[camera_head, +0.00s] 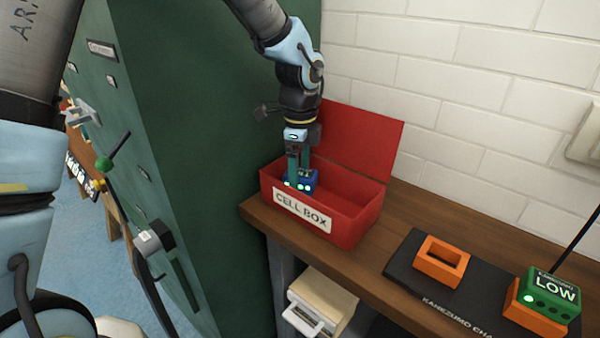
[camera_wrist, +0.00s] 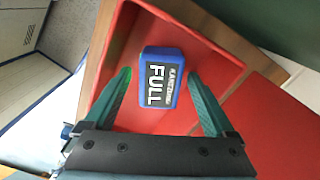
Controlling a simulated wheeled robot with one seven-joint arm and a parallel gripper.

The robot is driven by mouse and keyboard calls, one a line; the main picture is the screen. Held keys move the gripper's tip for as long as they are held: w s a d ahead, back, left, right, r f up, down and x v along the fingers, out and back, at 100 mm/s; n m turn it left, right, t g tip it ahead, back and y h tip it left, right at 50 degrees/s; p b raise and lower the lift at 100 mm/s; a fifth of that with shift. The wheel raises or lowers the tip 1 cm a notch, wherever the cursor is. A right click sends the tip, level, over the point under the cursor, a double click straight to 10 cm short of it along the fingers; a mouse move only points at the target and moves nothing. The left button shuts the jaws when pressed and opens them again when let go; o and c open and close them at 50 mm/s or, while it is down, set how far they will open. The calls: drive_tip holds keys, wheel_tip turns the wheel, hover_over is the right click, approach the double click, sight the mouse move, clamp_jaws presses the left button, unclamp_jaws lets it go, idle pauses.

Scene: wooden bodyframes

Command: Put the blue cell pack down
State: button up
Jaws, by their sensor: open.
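In the head view the blue pack (camera_head: 308,181) shows low in the left part of the open box (camera_head: 345,222), partly hidden by my fingers. My gripper (camera_head: 297,178) reaches down into the box at the pack. In the wrist view my gripper (camera_wrist: 158,88) is open, with one teal finger on each side of the pack and a gap showing beside each finger.
The red lid (camera_head: 358,140) stands open at the back. A green cabinet (camera_head: 215,130) stands close on the left.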

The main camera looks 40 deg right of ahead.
sight(300, 172)
wheel_tip(300, 172, up, 12)
drive_tip(key=b, duration=0.1)
drive_tip(key=shift+r+b, duration=0.2)
drive_tip(key=shift+b, duration=0.15)
idle(0.6)
